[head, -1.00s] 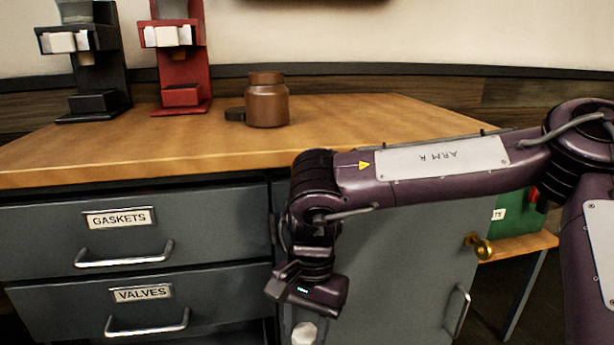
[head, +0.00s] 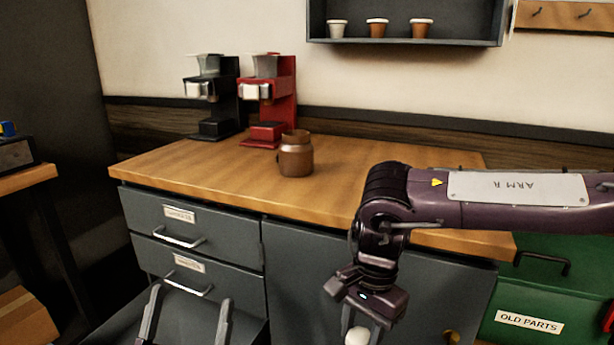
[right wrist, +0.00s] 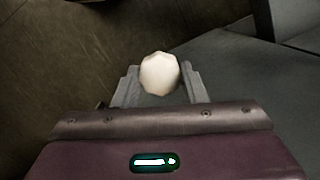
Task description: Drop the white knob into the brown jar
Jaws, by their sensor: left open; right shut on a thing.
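The brown jar (head: 296,158) stands upright on the wooden counter, in front of the red brewer. The white knob (head: 357,337) is between the fingers of my right gripper (head: 362,330), low in front of the grey cabinet and below the counter top. In the right wrist view the pale, rounded knob (right wrist: 159,73) sits at the tips of the right gripper's fingers (right wrist: 160,84). My left gripper (head: 190,302) is open and empty at the bottom left, in front of the drawers. The inside of the jar is hidden.
A black brewer (head: 214,100) and a red brewer (head: 270,105) stand at the back of the counter (head: 390,155). The counter right of the jar is clear. A green "OLD PARTS" box (head: 535,290) is at right. A wall shelf (head: 400,42) holds small cups.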

